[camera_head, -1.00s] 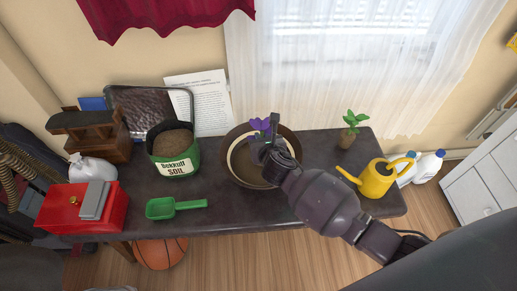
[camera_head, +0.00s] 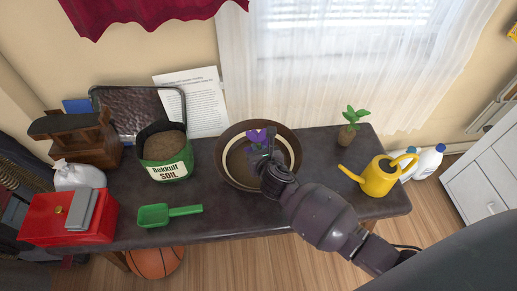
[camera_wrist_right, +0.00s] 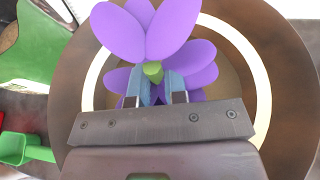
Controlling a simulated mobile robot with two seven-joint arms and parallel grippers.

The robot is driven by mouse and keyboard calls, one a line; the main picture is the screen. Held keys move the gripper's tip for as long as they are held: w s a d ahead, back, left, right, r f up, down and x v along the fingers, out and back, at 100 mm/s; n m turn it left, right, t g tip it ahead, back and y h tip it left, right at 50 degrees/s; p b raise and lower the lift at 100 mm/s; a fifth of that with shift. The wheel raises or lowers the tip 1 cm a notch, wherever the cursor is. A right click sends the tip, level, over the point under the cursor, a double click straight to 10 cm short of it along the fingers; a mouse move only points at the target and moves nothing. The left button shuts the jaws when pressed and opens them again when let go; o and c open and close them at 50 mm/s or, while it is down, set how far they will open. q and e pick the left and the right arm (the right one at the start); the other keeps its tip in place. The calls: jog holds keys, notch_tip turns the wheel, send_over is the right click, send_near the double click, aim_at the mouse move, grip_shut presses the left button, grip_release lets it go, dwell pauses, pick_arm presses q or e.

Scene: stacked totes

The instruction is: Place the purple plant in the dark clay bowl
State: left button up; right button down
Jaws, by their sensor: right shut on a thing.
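The purple plant (camera_head: 257,136) shows over the dark clay bowl (camera_head: 228,173), a wide brown bowl with a pale ring inside. My right gripper (camera_head: 267,158) is over the bowl, shut on the plant. In the right wrist view, the plant's purple petals (camera_wrist_right: 175,25) and green center stand just beyond the two fingertips (camera_wrist_right: 160,88), with the bowl (camera_wrist_right: 285,80) behind them. The plant's lower part is hidden by the gripper, and I cannot tell whether it touches the bowl. My left gripper does not show.
A green soil bag (camera_head: 167,168) and green scoop (camera_head: 170,214) lie left of the bowl. A red box (camera_head: 45,218) is at the left. A yellow watering can (camera_head: 378,177) and small potted green plant (camera_head: 350,125) stand on the right.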

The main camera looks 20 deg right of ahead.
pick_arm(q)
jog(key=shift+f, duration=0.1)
pick_arm(e)
jog(key=c, duration=1.1)
grip_release()
jog(key=shift+c, duration=0.2)
jog(key=shift+s+r, duration=0.1)
jog(key=shift+r, duration=0.15)
jog(key=p+v, duration=0.4)
jog(key=v, duration=0.7)
jog(key=shift+s+r, duration=0.15)
jog(key=shift+s, duration=0.05)
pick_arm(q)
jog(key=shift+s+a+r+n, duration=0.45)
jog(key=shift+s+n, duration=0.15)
pick_arm(e)
jog(key=shift+s, duration=0.15)
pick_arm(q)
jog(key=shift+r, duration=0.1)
